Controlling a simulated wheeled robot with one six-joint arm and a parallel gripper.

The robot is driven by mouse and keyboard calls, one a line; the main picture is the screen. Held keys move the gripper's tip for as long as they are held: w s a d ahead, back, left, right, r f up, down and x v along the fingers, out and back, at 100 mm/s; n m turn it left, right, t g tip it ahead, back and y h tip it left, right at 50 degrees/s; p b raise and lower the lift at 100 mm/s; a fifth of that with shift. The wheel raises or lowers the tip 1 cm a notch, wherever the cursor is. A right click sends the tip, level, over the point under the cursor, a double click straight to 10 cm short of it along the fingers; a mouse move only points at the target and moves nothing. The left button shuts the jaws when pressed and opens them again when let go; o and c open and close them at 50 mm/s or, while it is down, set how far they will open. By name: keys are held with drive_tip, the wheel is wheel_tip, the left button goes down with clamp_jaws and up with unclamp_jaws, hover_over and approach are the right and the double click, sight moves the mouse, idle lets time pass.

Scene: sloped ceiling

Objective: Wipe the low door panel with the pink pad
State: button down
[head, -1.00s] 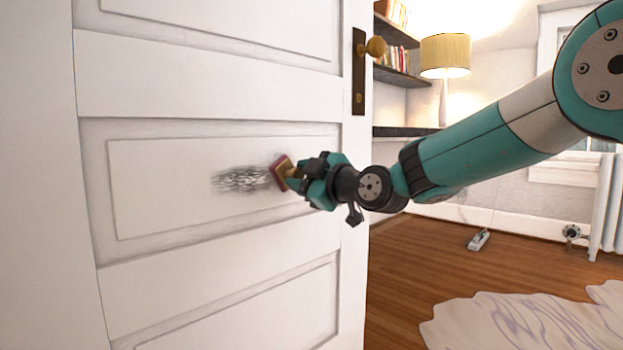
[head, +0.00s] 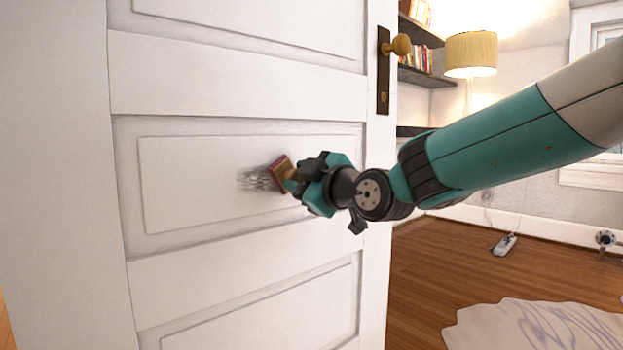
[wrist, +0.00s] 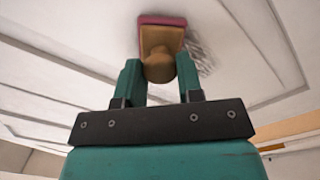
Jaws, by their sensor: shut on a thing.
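The white door fills the left and middle of the head view, with its low panel (head: 190,185) framed by moulding. A dark grey scuffed smudge (head: 254,180) lies on this panel, just left of the pad. The pink pad (head: 279,172) has a tan wooden back and knob. Its pink face is at the panel, over the smudge's right end. My gripper (head: 296,182) is shut on the pad's knob. In the wrist view the pad (wrist: 162,21) lies flat to the panel beyond my fingers (wrist: 159,80), and some of the smudge (wrist: 201,56) shows to its right.
A brass knob (head: 401,45) on a dark plate stands out from the door's right edge, above my arm. Right of the door are shelves, a lit lamp (head: 471,54), wooden floor (head: 430,270) and a pale rug (head: 545,325).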

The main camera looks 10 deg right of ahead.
drive_tip(key=shift+s+a, duration=0.8)
drive_tip(key=shift+a, duration=0.5)
drive_tip(key=shift+s+a, duration=0.8)
drive_tip(key=shift+a, duration=0.55)
drive_tip(key=shift+s+a, duration=0.8)
drive_tip(key=shift+a, duration=0.5)
drive_tip(key=shift+w+d+r, duration=0.1)
drive_tip(key=shift+w+d, duration=0.4)
drive_tip(key=shift+d, duration=0.25)
drive_tip(key=shift+w+d+r, duration=0.1)
drive_tip(key=shift+w+d, duration=0.35)
drive_tip(key=shift+d, duration=0.35)
drive_tip(key=shift+w+d+r, duration=0.1)
drive_tip(key=shift+w+d, duration=0.4)
drive_tip(key=shift+d, duration=0.25)
drive_tip(key=w+d+b, duration=0.3)
drive_tip(key=w+d, duration=0.6)
drive_tip(key=d, duration=0.6)
drive_tip(key=shift+f, duration=0.15)
drive_tip(key=shift+a, duration=0.15)
drive_tip(key=shift+s+a+b, duration=0.6)
drive_tip(key=shift+s+a, duration=1.4)
drive_tip(key=shift+a, duration=1.2)
drive_tip(key=shift+s+a+b, duration=0.65)
drive_tip(key=shift+s+a, duration=1.3)
drive_tip(key=shift+a, duration=1.25)
drive_tip(key=shift+s+a+b, duration=0.6)
drive_tip(key=shift+s+a, duration=1.4)
drive_tip(key=shift+a, duration=1.2)
